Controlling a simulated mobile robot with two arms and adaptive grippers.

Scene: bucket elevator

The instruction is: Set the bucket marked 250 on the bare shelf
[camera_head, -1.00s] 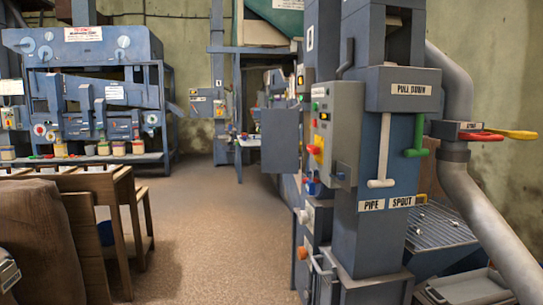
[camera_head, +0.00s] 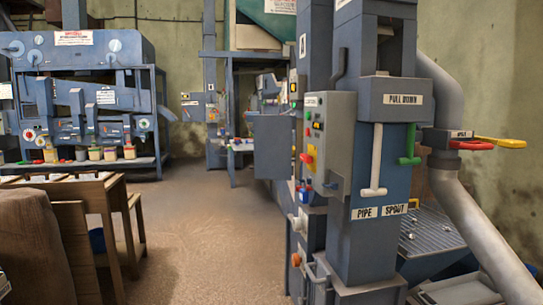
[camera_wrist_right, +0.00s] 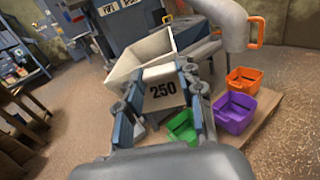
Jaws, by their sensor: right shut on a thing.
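In the right wrist view, a pale bucket (camera_wrist_right: 148,60) carries a panel marked 250 (camera_wrist_right: 163,89) in black. My right gripper (camera_wrist_right: 160,75) is shut on it, with one finger on each side of the marked panel. The bucket is held up over the floor, its open top tilted in the picture. Neither this bucket nor my right gripper shows in the head view. My left gripper is not in view. I cannot make out for certain which surface is the bare shelf.
Green (camera_wrist_right: 181,126), purple (camera_wrist_right: 234,112) and orange (camera_wrist_right: 244,79) buckets stand on a board on the floor. A blue machine tower (camera_head: 375,215) with levers and a bent pipe (camera_head: 470,230) stands at right. A wooden bench (camera_head: 110,195) is at left. Floor (camera_head: 210,215) between is clear.

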